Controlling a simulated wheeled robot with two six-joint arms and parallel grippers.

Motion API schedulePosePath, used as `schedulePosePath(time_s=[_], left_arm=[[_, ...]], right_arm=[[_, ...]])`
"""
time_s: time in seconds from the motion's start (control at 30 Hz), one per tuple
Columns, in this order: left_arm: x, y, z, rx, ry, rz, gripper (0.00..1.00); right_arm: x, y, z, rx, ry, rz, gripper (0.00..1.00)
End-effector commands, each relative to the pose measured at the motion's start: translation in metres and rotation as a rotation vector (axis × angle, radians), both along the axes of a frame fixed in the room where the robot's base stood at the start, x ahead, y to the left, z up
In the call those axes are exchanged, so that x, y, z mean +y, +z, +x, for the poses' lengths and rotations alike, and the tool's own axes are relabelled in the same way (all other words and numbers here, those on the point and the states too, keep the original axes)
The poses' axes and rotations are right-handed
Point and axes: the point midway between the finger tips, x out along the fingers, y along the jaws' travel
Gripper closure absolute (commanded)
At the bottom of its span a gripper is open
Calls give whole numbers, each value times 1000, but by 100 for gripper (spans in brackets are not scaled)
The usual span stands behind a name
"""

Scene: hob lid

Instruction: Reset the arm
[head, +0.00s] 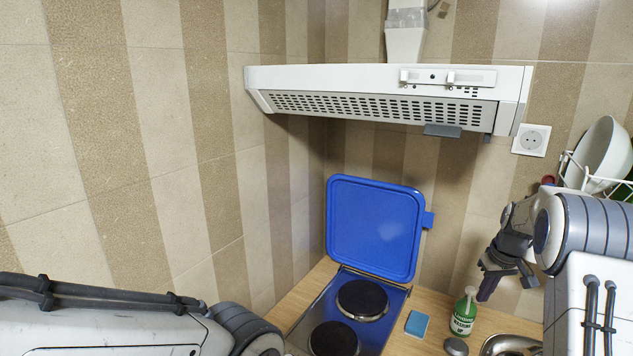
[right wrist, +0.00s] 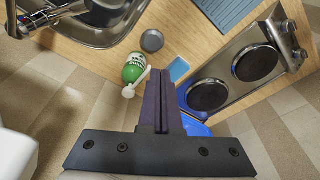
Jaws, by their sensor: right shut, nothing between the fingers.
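My right arm comes in from the right in the head view, and its gripper (head: 487,287) is above the counter near the green bottle. In the right wrist view the two dark fingers of the right gripper (right wrist: 161,75) are pressed together with nothing between them. My left arm lies along the lower left of the head view; its gripper is outside the picture. The blue hob lid (head: 374,228) stands upright against the wall behind the hob (head: 335,308), which shows two dark round plates. The hob also appears in the right wrist view (right wrist: 235,75).
A green bottle (head: 464,314) with a white pump, a blue sponge (head: 416,324) and a grey round object (head: 456,347) are on the wooden counter beside the sink (head: 510,346). A white range hood (head: 390,94) hangs above. A dish rack with a bowl (head: 605,153) is at right.

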Motion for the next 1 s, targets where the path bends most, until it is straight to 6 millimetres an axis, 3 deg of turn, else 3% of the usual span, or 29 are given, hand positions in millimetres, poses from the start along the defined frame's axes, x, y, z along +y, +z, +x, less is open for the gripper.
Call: schedulePosePath(time_s=[0.27,0.37,0.47,0.6,0.7,0.83,0.9,1.0], left_arm=[[0,-18,0,1,1,1,50],[0,-26,0,1,2,1,50],[0,-39,0,1,3,1,50],[0,-58,0,1,5,1,50],[0,-72,0,1,6,1,50],[0,-88,0,1,7,1,50],[0,-94,0,2,8,1,50],[0,-101,0,2,9,1,50]], right_arm=[[94,9,-9,17,88,15,100],[143,12,-23,27,137,20,100],[205,14,-52,41,202,28,100],[290,11,-119,67,310,34,100],[334,2,-182,89,391,34,100],[364,-17,-264,115,490,28,100],[369,-28,-302,126,534,24,100],[368,-41,-340,140,580,18,100]])
